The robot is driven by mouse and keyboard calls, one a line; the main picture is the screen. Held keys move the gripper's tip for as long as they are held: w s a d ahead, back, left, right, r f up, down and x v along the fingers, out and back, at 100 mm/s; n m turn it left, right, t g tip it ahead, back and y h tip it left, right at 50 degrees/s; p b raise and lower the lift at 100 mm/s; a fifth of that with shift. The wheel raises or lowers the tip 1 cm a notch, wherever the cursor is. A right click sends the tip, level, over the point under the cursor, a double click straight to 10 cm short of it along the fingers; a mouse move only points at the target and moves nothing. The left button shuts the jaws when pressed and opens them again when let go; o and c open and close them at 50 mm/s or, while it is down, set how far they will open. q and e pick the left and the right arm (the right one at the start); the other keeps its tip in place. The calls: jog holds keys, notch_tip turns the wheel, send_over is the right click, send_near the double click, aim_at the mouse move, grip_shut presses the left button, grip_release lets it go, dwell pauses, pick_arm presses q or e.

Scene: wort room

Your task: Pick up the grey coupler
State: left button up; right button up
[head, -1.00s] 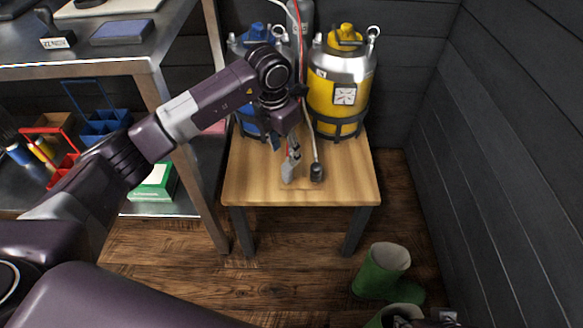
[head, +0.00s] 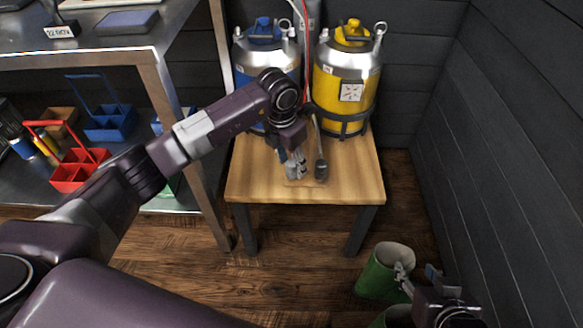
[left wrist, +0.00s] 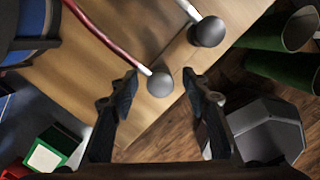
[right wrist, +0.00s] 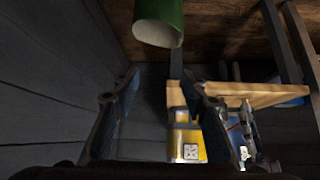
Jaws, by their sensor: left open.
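Two rounded couplers show in the left wrist view. A lighter grey coupler (left wrist: 160,83) is on the end of a red hose (left wrist: 110,38). A darker grey coupler (left wrist: 208,31) is on a pale hose, and it also shows over the table in the head view (head: 321,170). My left gripper (left wrist: 160,80) is open, with the lighter coupler between its fingertips in that view; contact cannot be told. In the head view my left gripper (head: 294,168) is low over the wooden table and hides the lighter coupler. My right gripper (right wrist: 159,78) is open and empty near the boots.
A blue keg (head: 270,63) and a yellow keg (head: 344,80) stand at the back of the table (head: 345,185). Green boots (head: 381,275) stand on the floor at right. A metal shelf (head: 110,50) with red and blue caddies is at left.

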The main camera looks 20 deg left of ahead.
pick_arm(q)
jog(key=c, duration=1.2)
grip_shut()
jog(key=shift+r, duration=0.15)
